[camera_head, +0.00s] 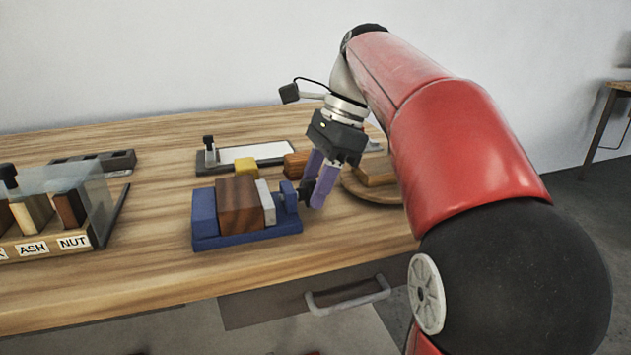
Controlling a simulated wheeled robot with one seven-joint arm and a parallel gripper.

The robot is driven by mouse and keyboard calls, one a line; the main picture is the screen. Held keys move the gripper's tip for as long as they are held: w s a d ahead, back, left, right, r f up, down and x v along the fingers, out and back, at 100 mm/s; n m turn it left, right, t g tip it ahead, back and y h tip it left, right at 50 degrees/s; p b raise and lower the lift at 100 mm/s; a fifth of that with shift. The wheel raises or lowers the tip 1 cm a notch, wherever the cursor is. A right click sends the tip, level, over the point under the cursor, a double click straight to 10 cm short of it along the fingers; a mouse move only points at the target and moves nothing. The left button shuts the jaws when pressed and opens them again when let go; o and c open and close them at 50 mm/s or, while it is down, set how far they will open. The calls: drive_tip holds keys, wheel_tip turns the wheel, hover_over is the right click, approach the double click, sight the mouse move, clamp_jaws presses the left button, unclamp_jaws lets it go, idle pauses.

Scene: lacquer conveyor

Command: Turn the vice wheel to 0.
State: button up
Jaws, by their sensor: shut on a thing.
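The blue vice (248,236) stands on the wooden bench near the middle of the view. A dark brown wood block (240,204) sits between its blue end wall and a light grey jaw plate (266,202). The dark vice wheel (305,192) is at the right end of the vice, mostly hidden by my fingers. My gripper (314,194) reaches down from the upper right, its purple fingers shut on the wheel. The wheel's markings and its reading cannot be made out.
A yellow block (246,168) and a reddish-brown block (296,164) lie behind the vice. A round wooden board (362,194) is right of my gripper. Bench is clear in front of the vice.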

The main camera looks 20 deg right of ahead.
drive_tip(key=shift+s+t+b, duration=0.1)
drive_tip(key=shift+t+b, duration=0.2)
drive_tip(key=shift+b, duration=0.05)
drive_tip(key=t+b, duration=0.3)
drive_tip(key=shift+s+f+n, duration=0.25)
drive_tip(key=shift+n, duration=0.15)
drive_tip(key=shift+s+r+t+b, duration=0.1)
drive_tip(key=shift+t+b, duration=1)
drive_tip(key=shift+b, duration=0.25)
drive_tip(key=shift+r, duration=0.1)
drive_tip(key=o, duration=1)
drive_tip(key=shift+c, duration=0.2)
drive_tip(key=p+v, duration=0.1)
drive_tip(key=v, duration=0.6)
drive_tip(key=shift+s+r+p, duration=0.25)
drive_tip(key=shift+s+p, duration=0.05)
